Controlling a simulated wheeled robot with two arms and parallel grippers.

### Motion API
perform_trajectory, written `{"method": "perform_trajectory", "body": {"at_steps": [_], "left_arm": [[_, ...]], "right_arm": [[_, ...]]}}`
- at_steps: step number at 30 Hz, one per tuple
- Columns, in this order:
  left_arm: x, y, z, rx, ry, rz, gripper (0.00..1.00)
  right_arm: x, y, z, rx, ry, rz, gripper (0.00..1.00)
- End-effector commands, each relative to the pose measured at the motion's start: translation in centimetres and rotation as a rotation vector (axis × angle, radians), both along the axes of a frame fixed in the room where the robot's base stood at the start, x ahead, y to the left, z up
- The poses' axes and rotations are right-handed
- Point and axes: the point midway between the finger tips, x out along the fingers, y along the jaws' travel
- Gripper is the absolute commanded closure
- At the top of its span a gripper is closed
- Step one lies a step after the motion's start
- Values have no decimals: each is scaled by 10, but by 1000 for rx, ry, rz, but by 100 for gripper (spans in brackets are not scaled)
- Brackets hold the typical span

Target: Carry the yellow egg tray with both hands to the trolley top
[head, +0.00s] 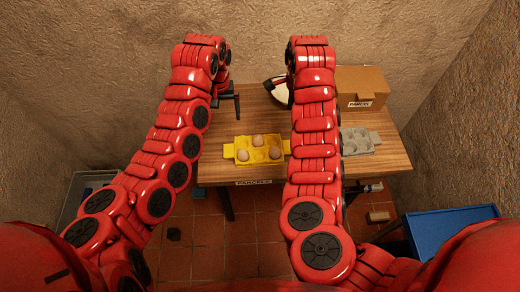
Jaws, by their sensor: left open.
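The yellow egg tray (259,158) sits on the wooden table (225,172) near its front edge, with brown eggs in it and a tab at its left end. Its right end reaches close to my right arm. My left gripper (236,103) is open and empty, above the table's back left part, behind and left of the tray and apart from it. A blue, flat, rimmed top (452,229) at the lower right looks like the trolley top.
A grey egg tray (357,141) lies right of my right arm. A cardboard box (361,88) stands at the back right. A small block (378,217) lies on the tiled floor. Walls enclose the table.

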Motion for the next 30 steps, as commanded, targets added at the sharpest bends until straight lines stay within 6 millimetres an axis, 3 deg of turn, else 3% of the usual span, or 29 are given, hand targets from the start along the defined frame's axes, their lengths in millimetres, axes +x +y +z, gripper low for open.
{"method": "perform_trajectory", "body": {"at_steps": [8,23,30], "left_arm": [[1,-4,-14,-8,-2,-1,3],[1,0,-74,-1,-2,0,3],[-1,-1,-116,0,3,-2,3]], "right_arm": [[2,-3,-13,-8,-5,0,0],[0,-3,-75,0,1,-2,0],[0,-1,-115,-2,1,1,0]]}}
